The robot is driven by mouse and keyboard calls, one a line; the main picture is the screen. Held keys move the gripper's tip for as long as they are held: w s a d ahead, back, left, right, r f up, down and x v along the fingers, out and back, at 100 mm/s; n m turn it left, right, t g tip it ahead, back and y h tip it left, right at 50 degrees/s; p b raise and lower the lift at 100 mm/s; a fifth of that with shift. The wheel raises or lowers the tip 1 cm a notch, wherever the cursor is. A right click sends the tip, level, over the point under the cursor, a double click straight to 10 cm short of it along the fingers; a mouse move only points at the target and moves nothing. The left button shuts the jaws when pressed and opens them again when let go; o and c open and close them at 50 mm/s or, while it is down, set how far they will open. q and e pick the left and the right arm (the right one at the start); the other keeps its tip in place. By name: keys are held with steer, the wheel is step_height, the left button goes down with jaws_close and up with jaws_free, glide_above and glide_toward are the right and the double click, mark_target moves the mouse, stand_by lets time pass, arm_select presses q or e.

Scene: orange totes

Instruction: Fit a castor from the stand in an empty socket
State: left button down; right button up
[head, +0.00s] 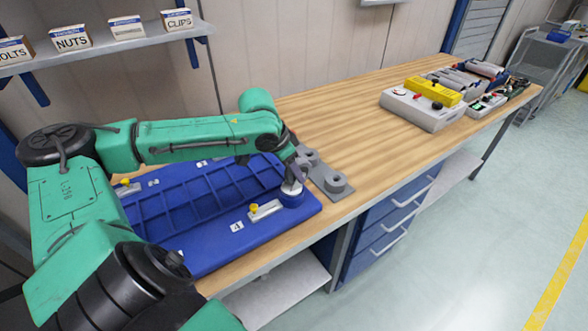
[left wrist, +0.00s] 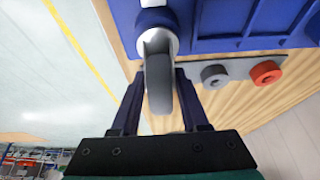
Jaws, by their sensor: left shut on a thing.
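My left gripper (head: 296,174) is shut on a grey castor wheel (left wrist: 158,84), with one finger on each side. The castor points at a corner of the blue tote base (head: 192,248). Its pale collar (left wrist: 156,20) is at the round blue corner socket, also visible in the head view (head: 291,201). I cannot tell whether the stem is fully seated. The grey stand (head: 325,181) lies beside the base, partly hidden by my arm; the left wrist view shows a grey round piece (left wrist: 215,76) and a red one (left wrist: 266,72) on it. My right gripper is out of view.
A yellow-knobbed latch (head: 254,208) and a label (head: 237,226) sit near the corner socket. A grey box (head: 420,108) with a yellow block stands farther along the wooden bench (head: 350,120). The bench between is clear. A shelf (head: 110,45) with small boxes hangs above.

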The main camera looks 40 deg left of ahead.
arm_select(q)
steer(key=shift+f, duration=0.15)
stand_by(0.3)
steer(key=shift+c, duration=1.6)
jaws_free()
steer(key=v, duration=1.4)
steer(key=shift+s+r, duration=0.2)
